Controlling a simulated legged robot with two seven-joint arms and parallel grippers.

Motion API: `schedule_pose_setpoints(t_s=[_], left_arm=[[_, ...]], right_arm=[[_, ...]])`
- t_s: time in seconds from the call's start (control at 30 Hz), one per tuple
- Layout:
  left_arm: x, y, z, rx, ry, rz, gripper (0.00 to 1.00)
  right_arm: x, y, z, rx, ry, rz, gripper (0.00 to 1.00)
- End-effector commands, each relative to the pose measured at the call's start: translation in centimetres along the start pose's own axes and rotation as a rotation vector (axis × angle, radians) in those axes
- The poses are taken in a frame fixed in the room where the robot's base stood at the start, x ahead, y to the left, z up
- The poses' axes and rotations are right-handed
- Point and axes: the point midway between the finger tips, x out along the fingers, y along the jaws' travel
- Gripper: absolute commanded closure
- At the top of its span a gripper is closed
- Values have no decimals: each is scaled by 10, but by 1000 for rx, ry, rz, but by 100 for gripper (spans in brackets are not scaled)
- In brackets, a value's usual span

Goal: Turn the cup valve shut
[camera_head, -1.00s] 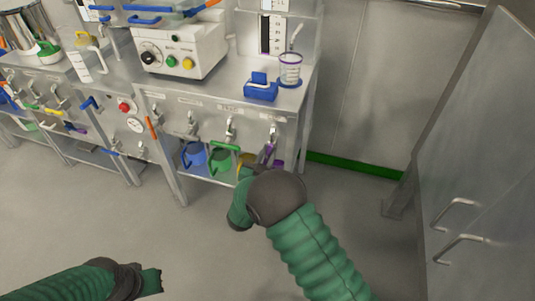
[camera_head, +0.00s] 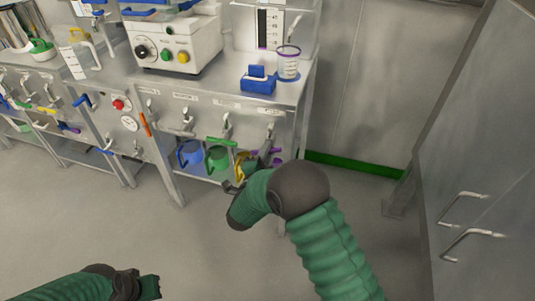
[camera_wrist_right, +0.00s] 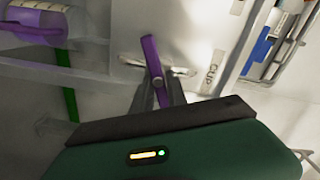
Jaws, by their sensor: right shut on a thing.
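The cup valve's purple lever handle (camera_wrist_right: 154,70) stands in the middle of the right wrist view, near a label reading CUP (camera_wrist_right: 211,78). My right gripper (camera_wrist_right: 162,92) is shut on this handle, one dark finger on each side. In the head view the purple handle (camera_head: 266,151) shows small at the right end of the bench front, partly hidden by my right arm. A purple vessel (camera_wrist_right: 35,22) shows at the top left of the wrist view. My left gripper (camera_head: 151,287) is low at the left of the head view, away from the bench; its jaws are unclear.
Other valves with a green handle (camera_head: 222,141) and an orange handle (camera_head: 145,124) line the bench front. Blue (camera_head: 189,153) and green (camera_head: 217,158) jugs stand below. A steel cabinet (camera_head: 470,150) stands at the right. The floor in front is clear.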

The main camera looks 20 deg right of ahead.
Motion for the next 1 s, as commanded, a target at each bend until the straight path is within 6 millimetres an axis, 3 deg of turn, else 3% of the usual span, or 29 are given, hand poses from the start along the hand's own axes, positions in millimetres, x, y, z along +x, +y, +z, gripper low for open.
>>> schedule_pose_setpoints(t_s=[0.5, 1.0], left_arm=[[30, 0, 7, 0, 0, 0, 100], [34, 0, 8, 0, 0, 0, 100]], right_arm=[[0, 7, 2, 363, -1, 3, 100], [0, 7, 2, 438, -1, 5, 100]])
